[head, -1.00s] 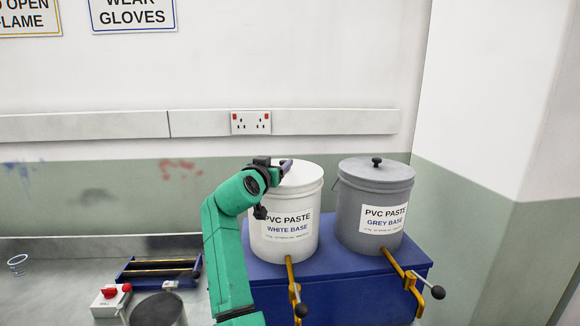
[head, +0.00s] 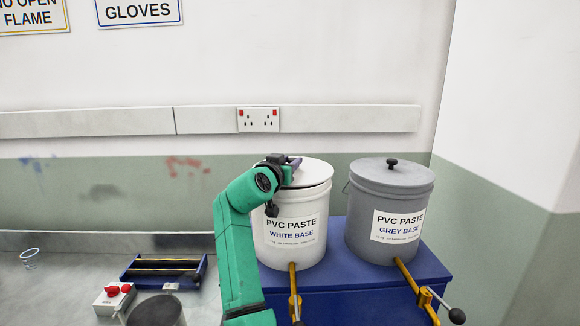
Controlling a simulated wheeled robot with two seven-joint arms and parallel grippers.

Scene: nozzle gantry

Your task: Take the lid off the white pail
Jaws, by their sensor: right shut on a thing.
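The white pail (head: 292,240), labelled PVC PASTE WHITE BASE, stands upright on a blue cabinet. Its white lid (head: 316,171) is over its mouth, and a thin dark line shows between the lid and the rim at the front right. The lid seems slightly raised, but how far is hard to tell. My right gripper (head: 291,164) is shut at the middle of the lid, on its knob, which the fingers hide. My green right arm covers the left side of the pail. My left gripper is not in view.
A grey pail (head: 362,230) with its lid on stands close on the right. The blue cabinet (head: 335,306) carries brass taps with black-knobbed levers (head: 456,316) in front. A red-buttoned box (head: 113,298) and a roller frame (head: 160,270) are on the bench at left.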

